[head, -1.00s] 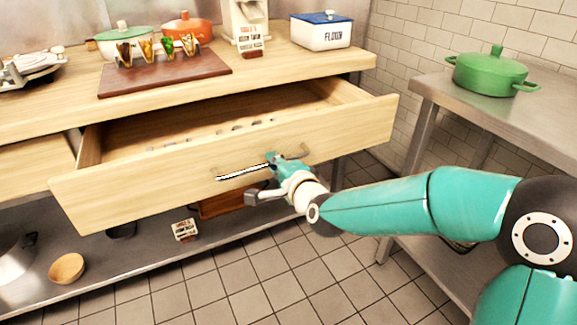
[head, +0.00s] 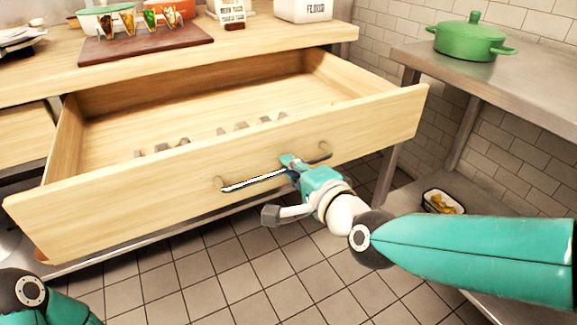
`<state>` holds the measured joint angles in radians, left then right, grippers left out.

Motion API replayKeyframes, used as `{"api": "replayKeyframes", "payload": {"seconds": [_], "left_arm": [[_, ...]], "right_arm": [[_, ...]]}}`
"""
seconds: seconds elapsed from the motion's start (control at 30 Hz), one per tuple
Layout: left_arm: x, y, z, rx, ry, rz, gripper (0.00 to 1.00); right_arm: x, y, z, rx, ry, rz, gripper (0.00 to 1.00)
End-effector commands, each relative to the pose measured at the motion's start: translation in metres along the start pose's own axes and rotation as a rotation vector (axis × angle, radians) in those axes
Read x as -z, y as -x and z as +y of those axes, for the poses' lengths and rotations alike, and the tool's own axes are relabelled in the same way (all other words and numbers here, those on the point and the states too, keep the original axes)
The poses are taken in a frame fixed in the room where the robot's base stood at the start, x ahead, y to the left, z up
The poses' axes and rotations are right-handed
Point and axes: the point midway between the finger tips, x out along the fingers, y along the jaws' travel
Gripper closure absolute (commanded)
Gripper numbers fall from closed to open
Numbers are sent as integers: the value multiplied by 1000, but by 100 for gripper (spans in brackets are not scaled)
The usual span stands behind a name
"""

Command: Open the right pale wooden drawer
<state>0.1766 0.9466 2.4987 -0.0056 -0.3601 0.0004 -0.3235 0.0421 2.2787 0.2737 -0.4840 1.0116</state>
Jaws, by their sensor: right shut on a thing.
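The right pale wooden drawer (head: 130,218) stands well out from under the wooden counter, and its inside shows. Several metal pieces of cutlery (head: 240,127) lie in it behind the front panel. A thin bar handle (head: 253,182) runs across the drawer front. My right gripper (head: 290,168) is at the handle's right part and is shut on it. Its fingertips are partly hidden by its own body. Part of my left arm shows at the lower left corner, but its gripper is out of view.
The wooden counter (head: 250,47) above holds a dark board (head: 145,45) with tacos and a flour tin (head: 303,8). A steel table with a green pot (head: 470,38) is at the right. A tray of food (head: 442,202) sits on its lower shelf. The tiled floor in front is clear.

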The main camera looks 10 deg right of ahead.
Motion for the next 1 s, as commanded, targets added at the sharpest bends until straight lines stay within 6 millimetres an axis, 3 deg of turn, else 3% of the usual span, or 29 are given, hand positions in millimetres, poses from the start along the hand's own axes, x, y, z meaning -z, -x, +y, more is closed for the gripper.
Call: {"api": "replayKeyframes", "payload": {"seconds": [0.23,0.27,0.4,0.77,1.0], "left_arm": [[0,0,0,0,0,0,60],[0,0,0,0,0,0,60],[0,0,0,0,0,0,60],[0,0,0,0,0,0,60],[0,0,0,0,0,0,60]], "right_arm": [[-5,-1,6,-17,2,-13,100],[-5,-1,6,-17,2,-13,83],[-4,-1,5,-14,2,-12,62],[-3,1,2,-7,1,-8,62],[-3,28,2,-5,1,-9,62]]}}
